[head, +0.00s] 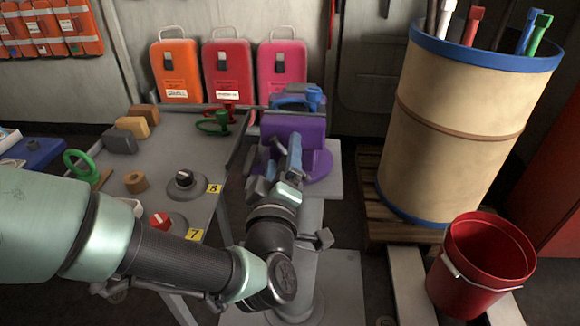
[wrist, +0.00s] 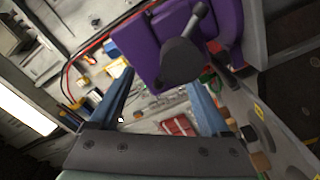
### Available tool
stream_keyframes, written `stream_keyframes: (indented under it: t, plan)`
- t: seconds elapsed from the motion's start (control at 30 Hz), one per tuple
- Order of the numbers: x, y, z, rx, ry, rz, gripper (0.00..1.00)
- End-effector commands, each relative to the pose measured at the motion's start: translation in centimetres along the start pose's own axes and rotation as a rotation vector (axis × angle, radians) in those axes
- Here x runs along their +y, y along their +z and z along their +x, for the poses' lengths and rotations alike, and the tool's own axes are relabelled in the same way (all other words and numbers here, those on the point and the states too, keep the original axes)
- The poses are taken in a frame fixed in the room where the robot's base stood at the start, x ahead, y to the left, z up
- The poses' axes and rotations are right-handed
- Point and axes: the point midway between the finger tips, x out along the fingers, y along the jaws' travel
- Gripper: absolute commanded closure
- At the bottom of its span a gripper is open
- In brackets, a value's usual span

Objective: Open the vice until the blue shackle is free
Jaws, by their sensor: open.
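The purple vice (head: 312,165) stands on a grey pedestal right of the bench, and its purple body fills the top of the wrist view (wrist: 147,50). The blue shackle (head: 313,97) shows at the vice's far top edge; whether the jaws touch it cannot be told. A dark grey handle (wrist: 182,58) with a round hub and a knobbed lever is on the vice's near face. My gripper (head: 290,160) is in front of that face, open and empty. Its blue fingers (wrist: 165,92) are spread below the handle, apart from it.
The grey bench (head: 190,150) at left carries a green-handled part (head: 215,123), blocks, and knobs marked 7 and 8. Orange, red and pink cases stand behind. A tan drum (head: 455,120) on a pallet and a red bucket (head: 475,270) are at right.

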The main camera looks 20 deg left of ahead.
Motion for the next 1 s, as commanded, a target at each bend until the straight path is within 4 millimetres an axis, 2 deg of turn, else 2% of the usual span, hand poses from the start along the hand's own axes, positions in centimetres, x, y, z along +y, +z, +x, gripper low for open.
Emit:
stream_keyframes:
  t: [0.03,0.3,0.63,0.93,0.97,1.0]
  plan:
    - [0.4,1.2,-0.3,-0.028,0.008,-0.011,0.28]
    - [0.1,2.8,-0.7,-0.041,0.013,-0.017,0.28]
    - [-0.6,3.9,-0.9,-0.033,0.017,-0.016,0.28]
    - [-1.0,3.7,-0.9,-0.023,0.011,-0.011,0.28]
    - [-1.0,3.6,-0.9,-0.021,0.01,-0.01,0.3]
    - [-1.1,3.6,-0.9,-0.02,0.01,-0.01,0.37]
